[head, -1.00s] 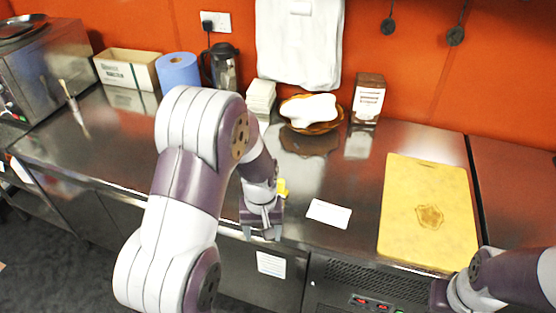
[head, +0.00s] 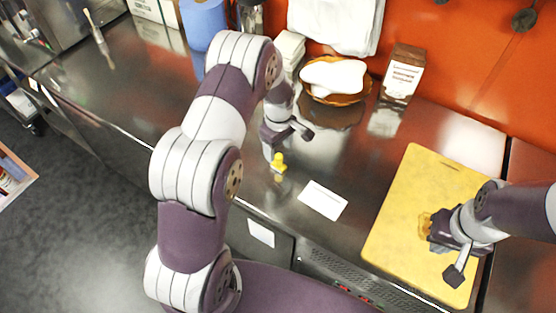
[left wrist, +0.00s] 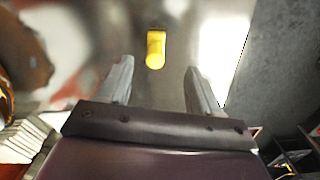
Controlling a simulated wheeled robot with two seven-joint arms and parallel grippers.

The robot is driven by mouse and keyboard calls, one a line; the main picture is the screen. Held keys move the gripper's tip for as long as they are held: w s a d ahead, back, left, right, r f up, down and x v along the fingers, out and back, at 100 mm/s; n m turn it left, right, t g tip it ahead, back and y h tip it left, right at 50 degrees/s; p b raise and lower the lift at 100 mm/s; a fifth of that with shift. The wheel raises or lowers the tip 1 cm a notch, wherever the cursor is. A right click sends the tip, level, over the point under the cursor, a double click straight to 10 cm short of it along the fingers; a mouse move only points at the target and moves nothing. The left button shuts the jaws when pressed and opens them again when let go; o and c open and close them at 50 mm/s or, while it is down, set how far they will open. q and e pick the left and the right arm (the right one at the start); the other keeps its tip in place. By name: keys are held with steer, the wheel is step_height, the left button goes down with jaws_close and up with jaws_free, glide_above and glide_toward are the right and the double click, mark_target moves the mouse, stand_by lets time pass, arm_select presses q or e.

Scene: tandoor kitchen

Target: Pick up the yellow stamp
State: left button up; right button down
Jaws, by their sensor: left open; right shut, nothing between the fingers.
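The yellow stamp (head: 279,163) is a small knobbed piece standing on the steel counter near its front edge. My left gripper (head: 275,151) is open and empty, close behind the stamp in the head view. In the left wrist view the stamp (left wrist: 156,48) shows beyond the fingertips, roughly midway across the gap between the two fingers (left wrist: 158,72). I cannot tell the exact height of the fingers over the counter. My right gripper (head: 433,236) is shut and empty over the yellow board; its fingertips are hard to make out.
A white card (head: 323,200) lies to the right of the stamp. The yellow board (head: 400,250) lies further right. Behind are a basket with a white cloth (head: 335,75), a brown-and-white carton (head: 402,75), a white stack (head: 290,48) and a blue roll (head: 203,22).

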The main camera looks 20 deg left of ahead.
mark_target(279, 161)
arm_select(q)
steer(key=f, duration=0.1)
steer(key=w+f, duration=0.1)
steer(key=f, duration=0.1)
steer(key=shift+d, duration=0.15)
steer(key=f+p, duration=0.2)
steer(key=f, duration=0.1)
steer(key=f+p, duration=0.1)
steer(key=shift+s+a+f, duration=0.25)
steer(key=shift+s+f, duration=0.05)
steer(key=shift+f, duration=0.1)
steer(key=shift+w+f, duration=0.2)
steer(key=shift+f, duration=0.1)
jaws_close()
arm_select(e)
steer(key=r, duration=0.3)
steer(key=shift+w+d, duration=0.1)
steer(key=shift+w, duration=0.2)
arm_select(q)
steer(key=shift+r, duration=0.1)
arm_select(e)
steer(key=shift+f, duration=0.1)
